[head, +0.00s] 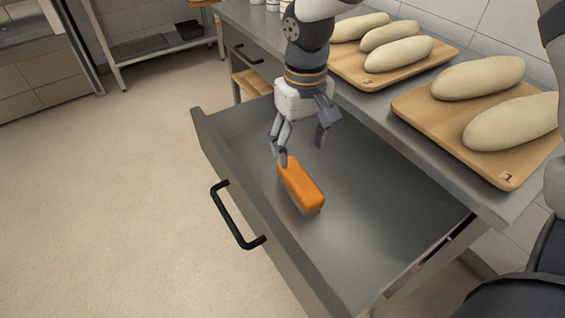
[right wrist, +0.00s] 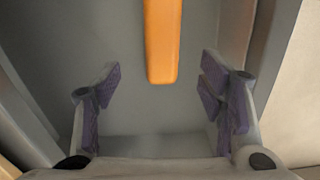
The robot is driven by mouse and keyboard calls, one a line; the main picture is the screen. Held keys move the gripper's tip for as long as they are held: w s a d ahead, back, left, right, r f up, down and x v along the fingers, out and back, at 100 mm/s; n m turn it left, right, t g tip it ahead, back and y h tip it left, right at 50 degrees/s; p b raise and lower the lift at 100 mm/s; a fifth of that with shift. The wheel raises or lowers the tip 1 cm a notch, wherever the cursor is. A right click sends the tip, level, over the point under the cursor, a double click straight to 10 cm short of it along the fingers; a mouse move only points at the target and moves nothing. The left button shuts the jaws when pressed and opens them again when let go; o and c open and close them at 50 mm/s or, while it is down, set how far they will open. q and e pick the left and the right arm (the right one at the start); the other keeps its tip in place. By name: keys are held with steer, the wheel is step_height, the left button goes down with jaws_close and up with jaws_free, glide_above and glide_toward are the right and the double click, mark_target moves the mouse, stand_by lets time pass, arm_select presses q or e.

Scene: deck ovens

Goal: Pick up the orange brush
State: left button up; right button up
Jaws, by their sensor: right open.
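The orange brush (head: 301,184) lies in the open drawer (head: 350,190), near the drawer's front wall. In the right wrist view the orange brush (right wrist: 162,40) shows at the top middle, ahead of the fingers. My right gripper (head: 302,150) is over the drawer at the far end of the brush. It is open, and no object sits between its purple finger pads in the right wrist view (right wrist: 162,105). In the head view a finger overlaps the brush's far end; I cannot tell if it touches. My left gripper is not in view.
The drawer's front wall (head: 250,205) has a black handle (head: 232,215). A steel counter (head: 375,105) above the drawer carries wooden boards (head: 412,76) (head: 425,120) with several pale dough loaves. The rest of the drawer is empty. The floor (head: 110,200) at left is clear.

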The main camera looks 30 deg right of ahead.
mark_target(300, 177)
steer(key=f, duration=0.1)
steer(key=s+f, duration=0.1)
steer(key=f, duration=0.2)
steer(key=shift+s+f, duration=0.15)
steer(key=shift+s, duration=0.2)
steer(key=f, duration=0.4)
steer(key=f+b, duration=0.1)
steer(key=f, duration=0.2)
steer(key=shift+w+a, duration=0.15)
steer(key=shift+w, duration=0.1)
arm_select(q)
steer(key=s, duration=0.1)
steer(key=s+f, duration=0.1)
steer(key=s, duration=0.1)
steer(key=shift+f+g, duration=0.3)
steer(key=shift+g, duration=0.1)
arm_select(e)
steer(key=c, duration=1.4)
